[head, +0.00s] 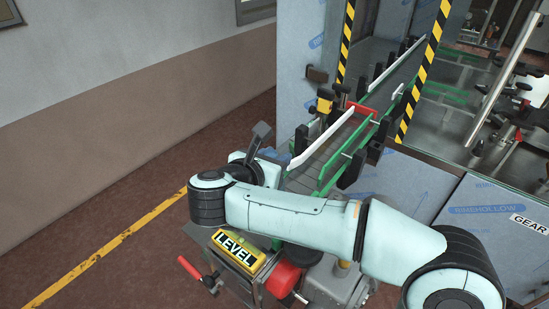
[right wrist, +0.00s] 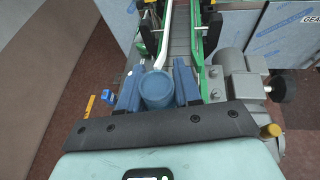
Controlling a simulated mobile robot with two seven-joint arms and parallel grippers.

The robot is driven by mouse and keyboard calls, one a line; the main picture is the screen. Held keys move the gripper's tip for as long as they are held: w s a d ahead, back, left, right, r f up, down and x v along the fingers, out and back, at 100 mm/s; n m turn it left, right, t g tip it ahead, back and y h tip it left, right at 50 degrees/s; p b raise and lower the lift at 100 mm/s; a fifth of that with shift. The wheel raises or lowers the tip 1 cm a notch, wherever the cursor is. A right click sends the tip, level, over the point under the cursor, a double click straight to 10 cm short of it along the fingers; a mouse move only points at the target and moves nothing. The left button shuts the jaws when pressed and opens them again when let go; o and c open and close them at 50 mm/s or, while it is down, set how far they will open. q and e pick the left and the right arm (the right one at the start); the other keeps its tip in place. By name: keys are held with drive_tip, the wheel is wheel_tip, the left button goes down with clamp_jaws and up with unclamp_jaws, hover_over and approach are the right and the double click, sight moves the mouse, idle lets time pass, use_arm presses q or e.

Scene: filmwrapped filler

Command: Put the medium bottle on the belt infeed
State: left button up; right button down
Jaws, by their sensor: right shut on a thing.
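The medium bottle shows in the right wrist view as a blue round shape (right wrist: 157,91) between the two fingers of my right gripper (right wrist: 158,88). The gripper is shut on it. In the head view my right gripper (head: 262,150) is at the near left end of the conveyor, and I cannot make out the bottle there. The belt (head: 325,154) runs away between a white rail and a green rail. In the right wrist view the belt (right wrist: 181,42) lies just beyond the bottle. I cannot tell whether the bottle touches the belt. My left gripper is not in view.
A white guide rail (head: 322,139) and a green rail (head: 345,157) flank the belt. Striped posts (head: 424,70) frame the machine opening. Open floor lies at left.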

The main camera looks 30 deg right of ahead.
drive_tip(key=shift+f, duration=0.15)
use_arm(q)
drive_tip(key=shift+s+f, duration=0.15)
use_arm(e)
drive_tip(key=c, duration=0.8)
unclamp_jaws()
drive_tip(key=shift+r, duration=0.35)
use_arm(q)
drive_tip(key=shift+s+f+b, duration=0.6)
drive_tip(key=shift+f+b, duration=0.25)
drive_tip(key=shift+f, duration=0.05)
use_arm(e)
drive_tip(key=shift+v, duration=6)
drive_tip(key=shift+f, duration=0.15)
